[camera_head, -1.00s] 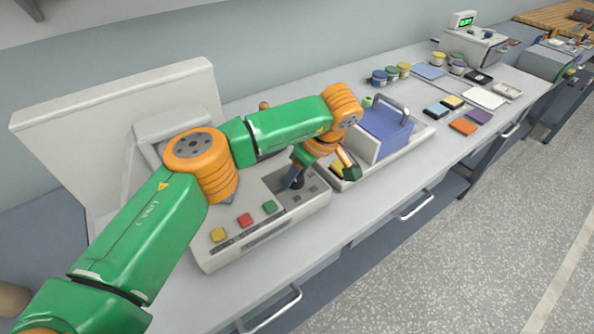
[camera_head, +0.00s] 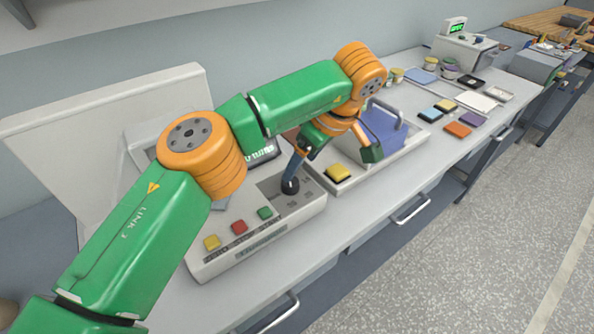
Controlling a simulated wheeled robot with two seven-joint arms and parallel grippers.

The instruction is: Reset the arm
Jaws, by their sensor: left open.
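My left arm reaches in from the lower left. Its gripper (camera_head: 339,151) hangs above the gap between the grey control machine and the white tray. Its green fingers are spread apart, with nothing seen between them. The near finger overlaps the top of a blue lever (camera_head: 294,169) on the machine in this view; I cannot tell whether they touch. The lever stands tilted in a dark socket. The far finger is in front of the blue-purple holder (camera_head: 385,127). My right gripper is out of view.
The grey machine (camera_head: 250,255) has yellow, red and green buttons; my arm hides part of its display. Coloured flat pieces lie farther right, with bobbins behind. A worktop strip in front of the tray is clear.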

